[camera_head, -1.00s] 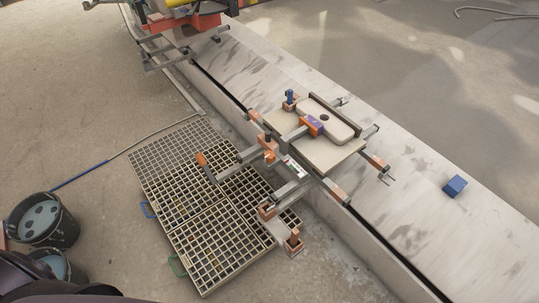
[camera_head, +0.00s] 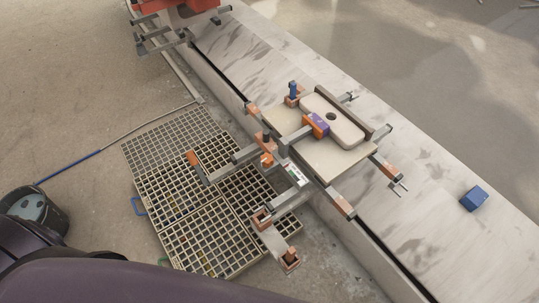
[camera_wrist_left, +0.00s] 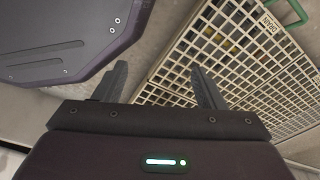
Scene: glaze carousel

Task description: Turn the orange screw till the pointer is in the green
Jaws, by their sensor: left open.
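A small pale gauge strip (camera_head: 295,174) with a trace of green lies on the bar beside the board fixture; its pointer is too small to read. An orange part with a dark top (camera_head: 267,157), perhaps the orange screw, stands just left of the gauge. The fixture's beige board (camera_head: 345,160) carries a rounded plate (camera_head: 342,127) with a dark hole and a purple-and-orange clamp (camera_head: 316,125). In the left wrist view my left gripper (camera_wrist_left: 161,75) is open and empty above floor and grating, away from the fixture. My right gripper is not in view.
Floor grates (camera_head: 180,205) lie left of the fixture. A long pale ledge (camera_head: 420,210) runs under it, with a blue block (camera_head: 474,198) on it. Bars with orange ends stick out around the fixture.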

